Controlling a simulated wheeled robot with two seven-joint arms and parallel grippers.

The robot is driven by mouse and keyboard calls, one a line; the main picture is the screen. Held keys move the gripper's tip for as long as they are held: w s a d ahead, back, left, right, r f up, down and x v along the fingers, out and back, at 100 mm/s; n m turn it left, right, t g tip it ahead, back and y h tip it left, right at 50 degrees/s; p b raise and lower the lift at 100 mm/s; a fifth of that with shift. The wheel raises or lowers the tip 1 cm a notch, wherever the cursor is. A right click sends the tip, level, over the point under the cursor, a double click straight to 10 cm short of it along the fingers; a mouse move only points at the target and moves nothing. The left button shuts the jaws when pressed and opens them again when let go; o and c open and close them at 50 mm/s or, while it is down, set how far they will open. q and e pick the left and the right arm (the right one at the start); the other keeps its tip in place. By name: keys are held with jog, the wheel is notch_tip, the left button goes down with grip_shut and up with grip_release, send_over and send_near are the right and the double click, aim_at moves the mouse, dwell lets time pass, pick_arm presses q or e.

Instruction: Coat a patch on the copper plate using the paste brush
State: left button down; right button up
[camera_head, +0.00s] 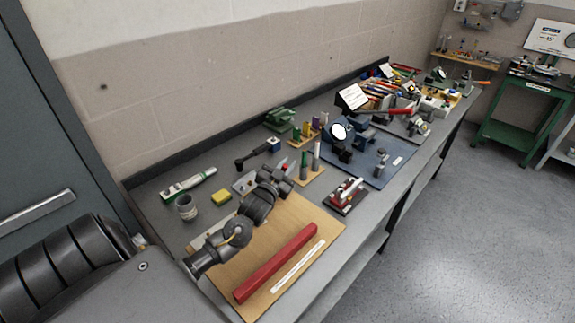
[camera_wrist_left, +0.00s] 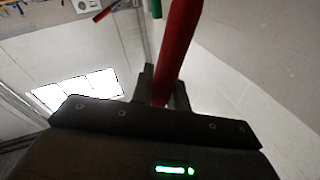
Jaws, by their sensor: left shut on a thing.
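My left gripper (camera_head: 279,180) reaches over the bench, past the tan board. In the left wrist view the gripper (camera_wrist_left: 166,88) is shut on a red handle (camera_wrist_left: 180,45), which stands up from between the fingers. I take it to be the paste brush; its bristles are not visible. In the head view only a small red bit shows by the fingertips. A small pale plate (camera_head: 243,184) lies left of the gripper, partly hidden by it; I cannot tell whether it is the copper plate. My right gripper is not in view.
A red bar (camera_head: 276,262) lies on the tan board (camera_head: 322,226). Upright cylinders (camera_head: 310,160) and a blue mat (camera_head: 388,151) crowd the right.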

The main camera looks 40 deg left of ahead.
pick_arm(q)
jog(key=r+p, duration=0.1)
jog(key=w+r+p, duration=0.1)
jog(key=r+p, duration=0.1)
jog(key=r, duration=0.1)
jog(key=shift+w+p, duration=0.25)
jog(key=shift+p, duration=0.05)
dwell(0.5)
jog(key=shift+f, duration=0.15)
dwell(0.6)
jog(key=shift+w+a+f+b, duration=0.25)
jog(key=shift+a+f+b, duration=0.1)
jog(key=shift+f+b, duration=0.35)
jog(key=shift+w+a+f+b, duration=0.2)
jog(key=shift+a+f+b, duration=0.1)
jog(key=shift+f+b, duration=0.4)
jog(key=shift+f, duration=0.5)
